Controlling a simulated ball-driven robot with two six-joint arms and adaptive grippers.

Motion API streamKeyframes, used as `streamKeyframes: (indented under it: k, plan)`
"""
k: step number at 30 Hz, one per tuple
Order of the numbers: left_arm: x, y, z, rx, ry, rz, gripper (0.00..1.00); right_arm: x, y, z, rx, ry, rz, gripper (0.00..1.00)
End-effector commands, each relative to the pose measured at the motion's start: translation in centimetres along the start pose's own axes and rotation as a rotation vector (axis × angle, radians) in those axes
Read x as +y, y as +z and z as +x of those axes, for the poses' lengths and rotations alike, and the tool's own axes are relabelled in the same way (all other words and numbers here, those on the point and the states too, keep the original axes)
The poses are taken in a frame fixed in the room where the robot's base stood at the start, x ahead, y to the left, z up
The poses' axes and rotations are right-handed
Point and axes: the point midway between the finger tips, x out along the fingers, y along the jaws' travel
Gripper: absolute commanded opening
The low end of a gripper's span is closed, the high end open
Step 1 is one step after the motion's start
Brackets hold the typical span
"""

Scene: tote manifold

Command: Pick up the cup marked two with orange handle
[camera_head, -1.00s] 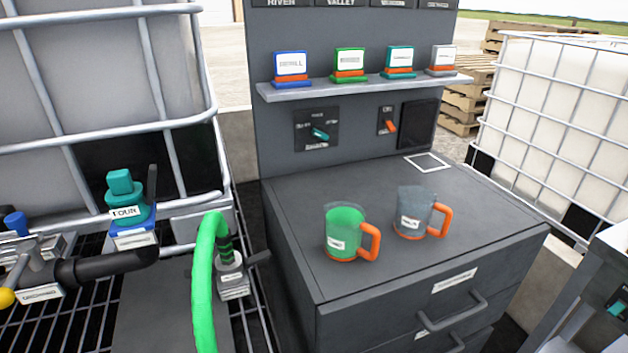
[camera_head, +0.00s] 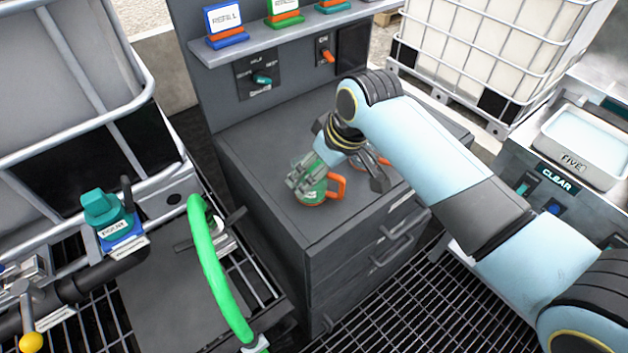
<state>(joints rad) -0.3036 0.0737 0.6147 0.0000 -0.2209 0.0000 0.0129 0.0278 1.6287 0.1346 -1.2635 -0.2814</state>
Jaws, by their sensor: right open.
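Two cups with orange handles stand on the dark cabinet top (camera_head: 262,150). The green cup (camera_head: 312,192) is upright with its orange handle to the right. The second, greyish cup (camera_head: 384,161) is mostly hidden behind my right gripper and arm; a bit of orange shows. My right gripper (camera_head: 334,184) is open, its fingers over and in front of the green cup; I cannot tell whether they touch it. The label marks on both cups are not readable now. My left gripper is not in view.
A shelf (camera_head: 270,38) with several coloured label blocks hangs above the cabinet. A green hose (camera_head: 208,262) and a teal valve (camera_head: 103,207) are at the left. A white tray (camera_head: 580,150) marked FIVE stands at the right.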

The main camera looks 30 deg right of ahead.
Motion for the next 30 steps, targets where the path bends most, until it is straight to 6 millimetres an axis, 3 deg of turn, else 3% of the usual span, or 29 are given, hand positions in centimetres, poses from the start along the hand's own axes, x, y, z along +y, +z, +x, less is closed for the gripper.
streamKeyframes:
  k: [12,20,30]
  plan:
    - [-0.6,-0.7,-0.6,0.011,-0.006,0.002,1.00,0.4,-0.2,4.8,-0.001,-0.001,0.001,0.93]
    - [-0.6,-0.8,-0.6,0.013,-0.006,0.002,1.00,0.4,-0.2,5.1,0.001,0.000,0.000,0.93]
    - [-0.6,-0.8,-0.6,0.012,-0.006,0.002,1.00,0.5,-0.2,5.0,0.001,0.000,0.000,0.49]
